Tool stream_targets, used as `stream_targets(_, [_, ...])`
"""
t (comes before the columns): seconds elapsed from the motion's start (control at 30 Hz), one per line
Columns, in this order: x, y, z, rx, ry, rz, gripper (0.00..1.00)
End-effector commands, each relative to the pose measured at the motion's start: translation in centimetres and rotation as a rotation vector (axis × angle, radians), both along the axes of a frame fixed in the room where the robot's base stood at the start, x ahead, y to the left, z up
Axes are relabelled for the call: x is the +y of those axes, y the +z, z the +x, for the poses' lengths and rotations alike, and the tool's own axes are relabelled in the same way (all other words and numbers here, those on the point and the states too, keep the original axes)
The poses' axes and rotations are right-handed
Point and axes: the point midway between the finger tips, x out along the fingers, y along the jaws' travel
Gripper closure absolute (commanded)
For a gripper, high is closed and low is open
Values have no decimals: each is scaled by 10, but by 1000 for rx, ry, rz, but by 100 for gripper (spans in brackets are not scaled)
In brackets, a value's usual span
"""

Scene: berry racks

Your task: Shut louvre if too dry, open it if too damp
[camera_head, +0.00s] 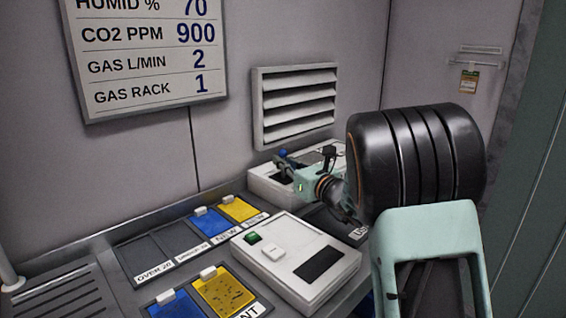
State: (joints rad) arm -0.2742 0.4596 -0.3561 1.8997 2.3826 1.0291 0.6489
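The white louvre (297,104) is on the back wall, with dark gaps showing between its slats. The wall board (148,52) reads HUMID % 70, CO2 PPM 900, gas L/min 2 and gas rack 1; its top is cut off. Below the louvre, a white box (262,184) with a dark recess stands on the bench. My gripper (287,166) is over this box, at the end of my arm. A small bluish part shows at its tip; I cannot tell whether it is a finger or a lever. The fingers' opening is not clear.
A white device (256,268) with a green button and dark window stands in front. Blue and yellow plates lie in labelled bays on the bench, including a speckled yellow plate (224,291). A tag (468,80) hangs on the right wall. My arm covers the bench's right side.

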Motion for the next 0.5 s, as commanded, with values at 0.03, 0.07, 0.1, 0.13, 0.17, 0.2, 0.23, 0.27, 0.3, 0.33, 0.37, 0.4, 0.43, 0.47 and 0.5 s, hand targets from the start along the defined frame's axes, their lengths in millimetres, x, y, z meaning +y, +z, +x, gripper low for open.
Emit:
stream_targets(0.03, [0, 0, 0, 0, 0, 0, 100])
stream_targets(0.07, [0, 0, 0, 0, 0, 0, 100])
stream_targets(0.1, [0, 0, 0, 0, 0, 0, 100])
stream_targets(0.13, [0, 0, 0, 0, -1, 0, 100])
stream_targets(0.17, [0, 0, 0, 0, -1, 0, 100])
stream_targets(0.2, [0, 0, 0, 0, -1, 0, 100])
stream_targets(0.23, [0, 0, 0, 0, -1, 0, 100])
stream_targets(0.27, [0, 0, 0, 0, -1, 0, 100])
stream_targets(0.3, [0, 0, 0, 0, -1, 0, 100])
stream_targets(0.33, [0, 0, 0, 0, -1, 0, 100])
stream_targets(0.37, [0, 0, 0, 0, -1, 0, 100])
stream_targets(0.4, [0, 0, 0, 1, -1, -1, 100])
stream_targets(0.43, [0, 1, 0, 2, -1, -3, 100])
stream_targets(0.47, [0, 1, 0, 4, -1, -4, 100])
stream_targets(0.5, [0, 2, 0, 6, -1, -7, 100])
